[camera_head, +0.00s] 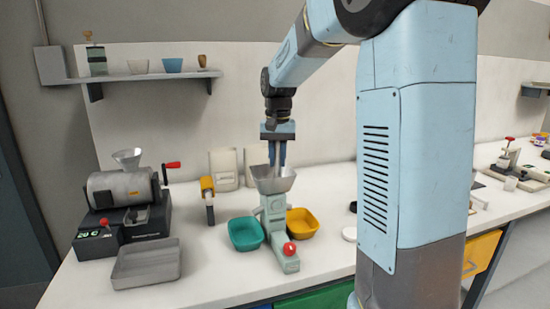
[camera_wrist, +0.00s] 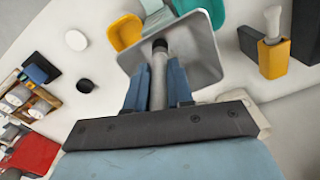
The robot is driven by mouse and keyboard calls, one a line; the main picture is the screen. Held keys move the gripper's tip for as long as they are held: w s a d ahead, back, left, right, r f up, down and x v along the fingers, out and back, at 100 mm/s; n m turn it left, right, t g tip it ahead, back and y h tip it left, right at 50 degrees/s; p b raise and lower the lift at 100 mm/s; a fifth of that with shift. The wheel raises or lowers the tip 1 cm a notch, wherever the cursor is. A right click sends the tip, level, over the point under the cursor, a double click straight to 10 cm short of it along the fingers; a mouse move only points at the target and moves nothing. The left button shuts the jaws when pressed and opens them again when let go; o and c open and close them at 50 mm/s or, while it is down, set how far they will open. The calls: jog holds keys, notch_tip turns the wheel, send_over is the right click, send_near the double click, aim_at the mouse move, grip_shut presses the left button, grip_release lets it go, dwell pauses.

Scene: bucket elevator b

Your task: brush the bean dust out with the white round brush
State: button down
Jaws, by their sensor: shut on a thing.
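My gripper (camera_head: 277,163) is shut on a pale, slim handle with a dark round end, which I take for the white round brush (camera_wrist: 158,76). It points down over the grey metal hopper (camera_head: 268,186) of the pale green machine (camera_head: 274,220). In the wrist view the dark end shows within the outline of the hopper (camera_wrist: 203,58). I cannot tell how deep it reaches or whether it touches the wall. The blue fingers of my gripper (camera_wrist: 158,90) lie on both sides of the handle. No bean dust can be made out.
A teal bin (camera_head: 245,234) and an orange bin (camera_head: 303,222) flank the machine, with a red knob (camera_head: 290,248) at its front. A yellow holder (camera_head: 207,186) stands behind left. A roaster (camera_head: 122,190) and a grey tray (camera_head: 146,263) are at the left.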

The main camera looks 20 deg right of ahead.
jog(key=shift+w+a+r, duration=0.1)
jog(key=shift+a+r, duration=0.05)
jog(key=shift+r, duration=3.5)
